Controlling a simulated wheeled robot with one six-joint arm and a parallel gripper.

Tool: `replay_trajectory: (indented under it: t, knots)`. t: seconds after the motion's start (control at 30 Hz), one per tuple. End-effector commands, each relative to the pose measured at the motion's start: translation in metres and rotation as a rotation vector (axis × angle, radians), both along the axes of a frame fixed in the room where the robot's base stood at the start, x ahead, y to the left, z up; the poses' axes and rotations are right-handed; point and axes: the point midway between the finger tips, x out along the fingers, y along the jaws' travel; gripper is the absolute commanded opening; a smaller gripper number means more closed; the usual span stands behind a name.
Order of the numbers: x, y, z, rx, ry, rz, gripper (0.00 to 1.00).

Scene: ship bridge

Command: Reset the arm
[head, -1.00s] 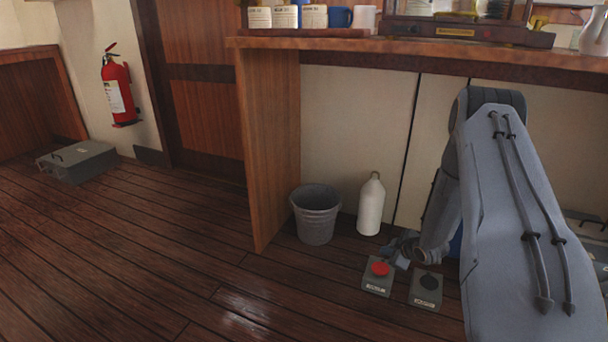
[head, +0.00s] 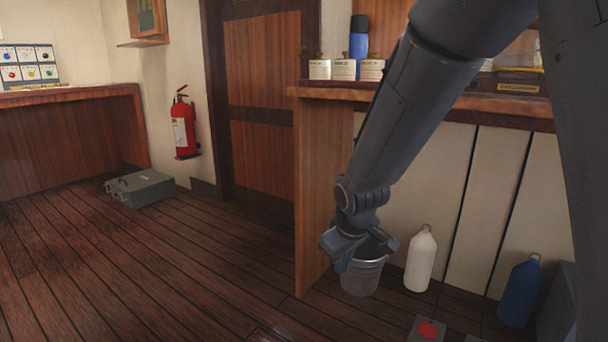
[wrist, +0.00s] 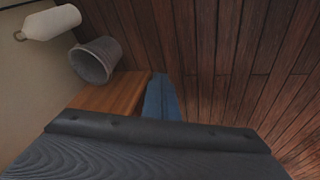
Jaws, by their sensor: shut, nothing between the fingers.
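My arm reaches down from the upper right in the head view. My gripper (head: 350,248) hangs at its lower end, shut and empty, in front of the metal bucket and covering part of its rim. In the wrist view the shut blue fingers (wrist: 160,98) point over the plank floor, beside the wooden end panel of the counter. I cannot tell how far the gripper is from the bucket.
The metal bucket (head: 362,276), a white bottle (head: 421,262) and a blue bottle (head: 520,292) stand under the counter (head: 312,190). A red button box (head: 428,329) is at the bottom. A grey case (head: 140,188) lies left, near a fire extinguisher (head: 184,125).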

Motion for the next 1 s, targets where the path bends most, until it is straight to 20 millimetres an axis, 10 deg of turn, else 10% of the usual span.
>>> replay_trajectory:
  t: [0.2,0.5,0.83,1.0]
  knots:
    - [-0.112,0.065,0.049,0.06,0.124,-0.023,0.0]
    - [-0.234,0.097,0.077,0.107,0.283,-0.035,0.0]
    - [-0.321,0.104,0.092,0.128,0.405,-0.025,0.0]
    - [-0.314,0.096,0.109,0.124,0.401,-0.064,0.0]
